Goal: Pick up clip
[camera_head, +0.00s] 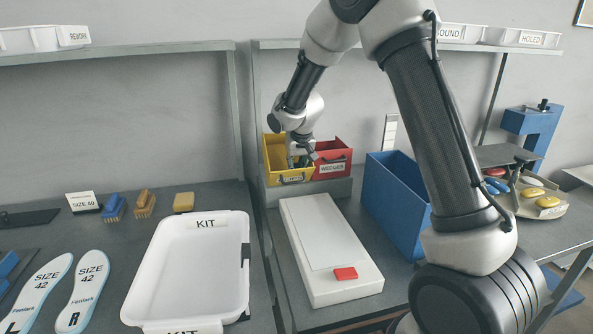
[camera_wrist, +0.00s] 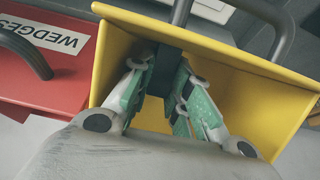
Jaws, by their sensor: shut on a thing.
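My gripper (camera_wrist: 164,82) reaches into the yellow bin (camera_wrist: 225,58), its green-padded fingers close together at the tips. They are shut on a small dark clip (camera_wrist: 165,62), which shows between the fingertips near the bin's wall. In the head view my gripper (camera_head: 300,160) is small at the yellow bin (camera_head: 275,145), and the clip cannot be made out there. The bin's front label is partly covered. I cannot tell whether the clip touches the bin.
A red bin (camera_head: 333,152) marked WEDGES stands right beside the yellow one. In front lies a white box (camera_head: 310,225) with a red block (camera_head: 345,273) on it. A blue bin (camera_head: 385,200) stands to the right. The empty white KIT tray (camera_head: 160,290) is at left.

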